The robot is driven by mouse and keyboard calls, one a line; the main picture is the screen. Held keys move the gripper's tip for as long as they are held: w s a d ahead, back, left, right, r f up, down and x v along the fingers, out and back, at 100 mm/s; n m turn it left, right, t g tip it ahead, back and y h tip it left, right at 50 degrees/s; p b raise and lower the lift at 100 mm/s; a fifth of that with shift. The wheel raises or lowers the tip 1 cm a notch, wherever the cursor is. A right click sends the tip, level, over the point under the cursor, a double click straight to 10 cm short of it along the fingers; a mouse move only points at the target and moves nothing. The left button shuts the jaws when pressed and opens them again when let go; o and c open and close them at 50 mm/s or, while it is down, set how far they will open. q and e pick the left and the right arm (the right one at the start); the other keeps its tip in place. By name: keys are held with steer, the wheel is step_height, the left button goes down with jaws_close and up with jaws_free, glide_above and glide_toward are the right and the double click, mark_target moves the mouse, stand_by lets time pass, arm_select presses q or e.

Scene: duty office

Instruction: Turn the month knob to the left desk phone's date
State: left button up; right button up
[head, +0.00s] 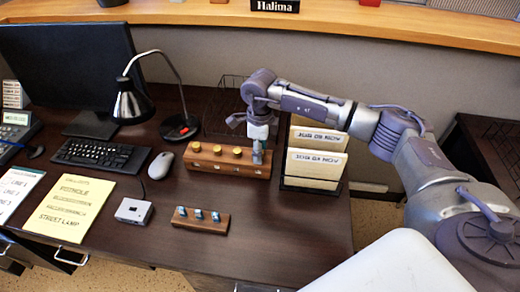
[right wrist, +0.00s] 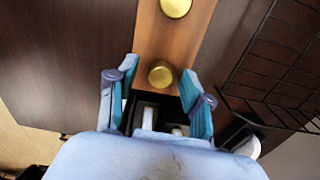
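A long wooden block (head: 230,167) with a row of brass knobs stands on the desk in the head view. My right gripper (head: 257,150) points down at the block's right end and hides much of the end knob there. In the right wrist view my right gripper (right wrist: 157,82) is open. A brass knob (right wrist: 160,74) shows between its fingertips with gaps on both sides, and another knob (right wrist: 176,7) lies farther along the block. I cannot tell which knob is the month knob. A desk phone (head: 15,128) is cut by the left edge; its date is unreadable. My left gripper is out of view.
A black file holder (head: 312,186) with cards stands close to the right of the block. A wire basket (head: 226,102) is behind it. A smaller wooden block (head: 201,224), mouse (head: 161,165), lamp (head: 132,104) and keyboard (head: 100,154) are also on the desk. The front right desk is clear.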

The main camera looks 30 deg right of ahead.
steer(key=shift+r, duration=0.2)
step_height(320, 180, up, 12)
steer(key=shift+f, duration=0.2)
stand_by(0.7)
